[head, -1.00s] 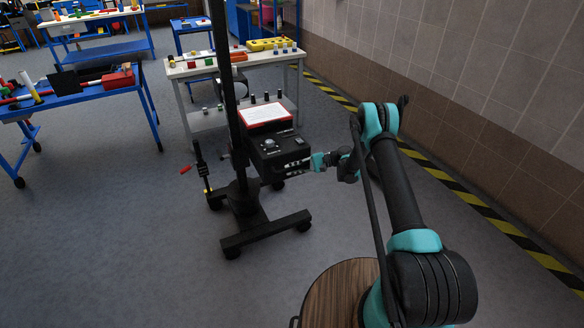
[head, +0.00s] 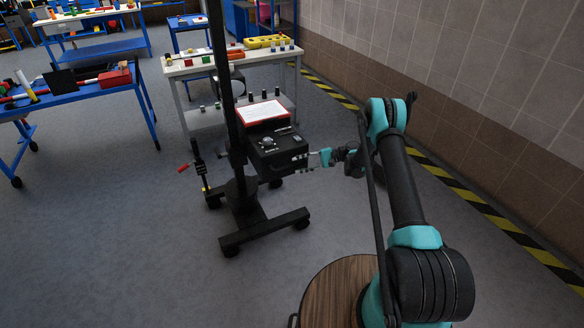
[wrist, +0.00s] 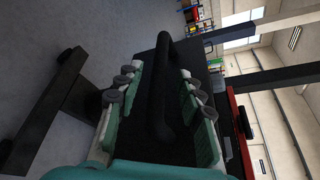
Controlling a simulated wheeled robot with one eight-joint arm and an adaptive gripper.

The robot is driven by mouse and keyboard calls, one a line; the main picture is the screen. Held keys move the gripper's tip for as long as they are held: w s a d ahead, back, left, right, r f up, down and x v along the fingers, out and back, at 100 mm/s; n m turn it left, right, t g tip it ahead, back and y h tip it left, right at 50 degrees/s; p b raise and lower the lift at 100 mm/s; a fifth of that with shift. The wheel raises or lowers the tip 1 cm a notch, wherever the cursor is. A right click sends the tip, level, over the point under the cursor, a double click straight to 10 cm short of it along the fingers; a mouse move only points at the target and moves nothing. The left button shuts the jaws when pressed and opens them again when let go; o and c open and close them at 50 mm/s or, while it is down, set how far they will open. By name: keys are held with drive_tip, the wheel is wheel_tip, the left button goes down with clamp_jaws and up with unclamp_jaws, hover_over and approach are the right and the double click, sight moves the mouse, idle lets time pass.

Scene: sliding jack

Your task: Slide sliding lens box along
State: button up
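The lens box (head: 277,152) is a black box with a knob on top and a dark bar handle on the side facing my arm. It sits on a black post (head: 236,150) with a wheeled base. My gripper (head: 309,160) is at the handle side of the box. In the wrist view, the black handle (wrist: 160,100) lies lengthwise between the two teal fingers of my gripper (wrist: 159,80). The fingers are spread, with a visible gap on each side of the handle.
A red-edged tray with a white sheet (head: 262,112) sits behind the box. The wheeled base (head: 265,232) spreads over the floor below. A white table (head: 215,68) stands behind, a blue table (head: 75,95) at left. A tiled wall (head: 480,90) runs along the right.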

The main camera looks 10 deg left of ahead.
drive_tip(key=v, duration=0.7)
drive_tip(key=shift+d, duration=0.2)
drive_tip(key=shift+r, duration=0.1)
drive_tip(key=s+d+r+t+h, duration=0.2)
drive_tip(key=s+d+r+h, duration=0.3)
drive_tip(key=r, duration=0.4)
drive_tip(key=s+d+r+t+h, duration=0.2)
drive_tip(key=s+d+r+t, duration=0.1)
drive_tip(key=s+r, duration=0.5)
drive_tip(key=s+d+n+t+h, duration=0.1)
drive_tip(key=s+d+h, duration=0.1)
drive_tip(key=s+d, duration=0.3)
drive_tip(key=s+d+r+n+t+h, duration=0.1)
drive_tip(key=s+d+h, duration=0.2)
drive_tip(key=s, duration=1)
drive_tip(key=s+d+n+t+h, duration=0.1)
drive_tip(key=s+d+h, duration=0.2)
drive_tip(key=s+d, duration=0.4)
drive_tip(key=s, duration=0.2)
drive_tip(key=shift+s+r, duration=0.2)
drive_tip(key=shift+s, duration=0.2)
